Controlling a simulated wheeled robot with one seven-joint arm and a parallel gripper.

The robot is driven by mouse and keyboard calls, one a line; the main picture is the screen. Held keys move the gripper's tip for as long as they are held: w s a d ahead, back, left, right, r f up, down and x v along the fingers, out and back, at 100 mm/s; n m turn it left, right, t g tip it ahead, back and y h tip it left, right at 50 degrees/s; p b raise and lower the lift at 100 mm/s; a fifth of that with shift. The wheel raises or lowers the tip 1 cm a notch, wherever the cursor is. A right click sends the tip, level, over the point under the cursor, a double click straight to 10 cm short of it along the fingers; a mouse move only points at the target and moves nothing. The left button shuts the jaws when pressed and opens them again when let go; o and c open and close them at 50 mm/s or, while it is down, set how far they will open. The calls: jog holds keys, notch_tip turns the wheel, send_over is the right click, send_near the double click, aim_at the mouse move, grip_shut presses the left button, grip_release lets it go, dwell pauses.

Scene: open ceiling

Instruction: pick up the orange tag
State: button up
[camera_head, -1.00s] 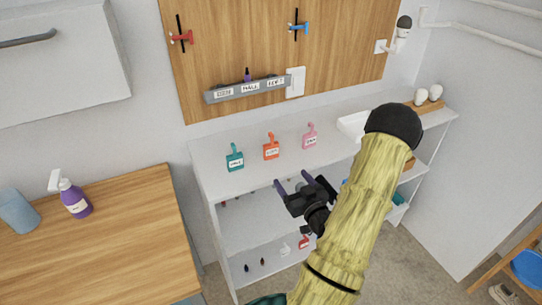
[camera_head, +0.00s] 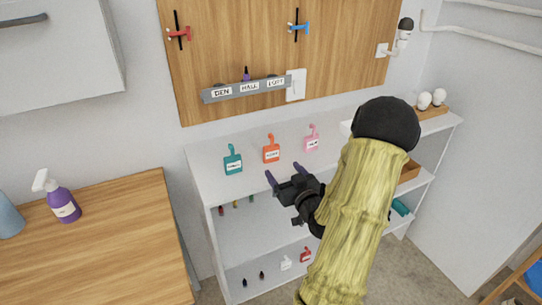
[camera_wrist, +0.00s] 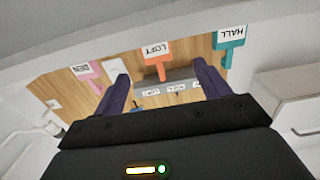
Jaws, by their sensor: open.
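The orange tag (camera_head: 271,154) is on top of the white shelf unit (camera_head: 222,186), between a teal tag (camera_head: 233,163) on its left and a pink tag (camera_head: 311,143) on its right. In the wrist view, the orange tag (camera_wrist: 154,48) is labelled LOFT upside down, with its stem pointing down in the picture. My gripper (camera_head: 284,173) is open and empty, just in front of the orange tag and apart from it. In the wrist view, the tag shows between and beyond the two fingertips.
The wrist view shows HALL on the teal tag (camera_wrist: 230,38) and DEN on the pink tag (camera_wrist: 83,70). Behind stands a grey labelled rack (camera_head: 245,91) on the wooden wall board. A wooden counter (camera_head: 110,240) with a purple spray bottle (camera_head: 64,206) is at left.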

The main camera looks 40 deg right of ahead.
aim_at(272, 153)
jog(key=x, duration=0.6)
jog(key=shift+p, duration=0.35)
jog(key=shift+d, duration=0.1)
jog(key=x, duration=0.2)
jog(key=p+x, duration=0.1)
jog(key=x, duration=0.1)
jog(key=shift+d+r, duration=0.2)
jog(key=shift+d, duration=0.2)
jog(key=shift+w+d, duration=0.1)
jog(key=shift+w, duration=0.4)
jog(key=c, duration=1)
